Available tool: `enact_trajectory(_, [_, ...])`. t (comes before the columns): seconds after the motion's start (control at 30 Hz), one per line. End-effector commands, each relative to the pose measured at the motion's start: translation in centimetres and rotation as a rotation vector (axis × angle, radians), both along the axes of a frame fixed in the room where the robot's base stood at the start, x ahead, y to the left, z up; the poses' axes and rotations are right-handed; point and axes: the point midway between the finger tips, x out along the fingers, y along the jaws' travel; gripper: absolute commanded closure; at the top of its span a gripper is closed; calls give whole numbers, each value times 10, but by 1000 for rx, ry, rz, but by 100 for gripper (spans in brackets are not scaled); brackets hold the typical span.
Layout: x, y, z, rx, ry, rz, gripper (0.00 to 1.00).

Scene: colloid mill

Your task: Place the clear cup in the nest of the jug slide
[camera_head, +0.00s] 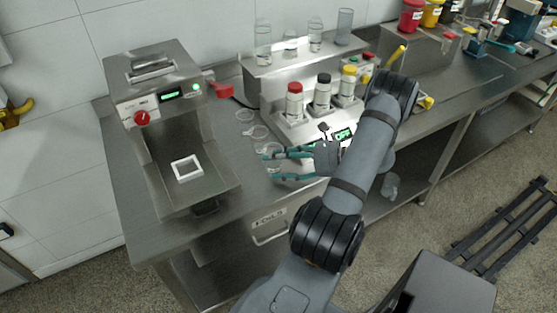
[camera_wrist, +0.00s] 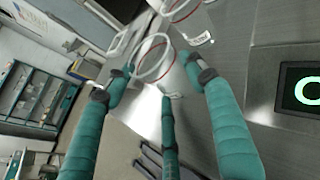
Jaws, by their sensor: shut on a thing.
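My gripper (camera_head: 269,167), with teal fingers, is shut on a clear cup (camera_head: 272,151) at the front of the counter. In the wrist view the fingers (camera_wrist: 160,72) are around the held cup, whose round rim (camera_wrist: 154,58) and red line show. Its lower part is hard to make out. A white square frame (camera_head: 176,170), which looks like the nest, sits empty on the metal slide (camera_head: 205,185) of the machine at the left. My gripper is to the right of this frame, apart from it.
Two other clear cups (camera_head: 245,115) (camera_head: 259,132) stand behind the held one. The machine (camera_head: 150,85) has an upright housing behind the slide. A rack with red, black and yellow capped bottles (camera_head: 294,103) stands behind my gripper. Bare counter (camera_head: 230,150) lies between the cups and slide.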

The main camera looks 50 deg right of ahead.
Motion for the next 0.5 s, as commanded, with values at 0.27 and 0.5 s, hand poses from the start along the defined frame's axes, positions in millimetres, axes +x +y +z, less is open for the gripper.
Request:
enact_trajectory(0.27, [0,0,-4,0,0,0,55])
enact_trajectory(0.5, [0,0,-5,0,-1,0,36])
